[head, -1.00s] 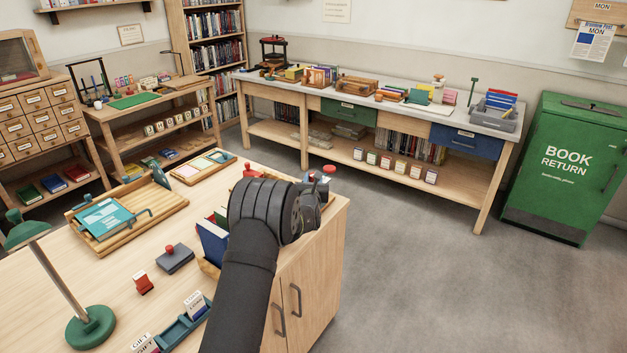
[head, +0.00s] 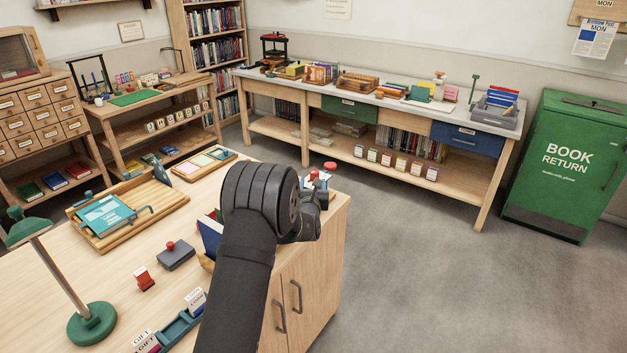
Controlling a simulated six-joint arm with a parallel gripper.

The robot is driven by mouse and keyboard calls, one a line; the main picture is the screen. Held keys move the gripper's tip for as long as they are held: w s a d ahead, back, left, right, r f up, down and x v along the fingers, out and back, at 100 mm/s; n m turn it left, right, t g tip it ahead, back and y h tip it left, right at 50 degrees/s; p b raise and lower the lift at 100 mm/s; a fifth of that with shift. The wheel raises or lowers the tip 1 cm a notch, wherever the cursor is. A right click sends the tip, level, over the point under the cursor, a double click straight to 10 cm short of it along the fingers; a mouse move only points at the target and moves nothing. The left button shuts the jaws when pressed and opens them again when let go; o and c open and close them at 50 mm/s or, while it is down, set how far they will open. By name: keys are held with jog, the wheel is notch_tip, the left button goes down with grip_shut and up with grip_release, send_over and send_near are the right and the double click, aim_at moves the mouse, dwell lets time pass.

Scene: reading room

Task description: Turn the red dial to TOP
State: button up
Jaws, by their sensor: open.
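My gripper (head: 320,185) is at the right end of the wooden desk (head: 120,275), mostly hidden behind my own dark wrist. Its fingers are small in the picture and point away from the camera. A small round red top (head: 330,166) shows just beyond it, near the desk's far right corner. This may be the red dial, but I cannot tell for sure. No TOP marking is readable. I cannot see whether the fingers touch anything.
On the desk are a wooden tray with a teal book (head: 108,217), a dark stamp pad (head: 177,255), a red stamp (head: 144,279), a green lamp (head: 92,324) and a card tray (head: 237,155). A long bench (head: 400,100) and green return bin (head: 562,165) stand beyond clear floor.

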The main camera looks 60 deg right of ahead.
jog(key=shift+v, duration=1)
jog(key=shift+c, duration=0.2)
jog(key=m, duration=3.5)
send_near(314, 174)
jog(key=shift+t+y, duration=0.3)
jog(key=shift+t, duration=0.1)
jog(key=x, duration=1.1)
jog(key=shift+s+d, duration=0.1)
jog(key=shift+d, duration=0.4)
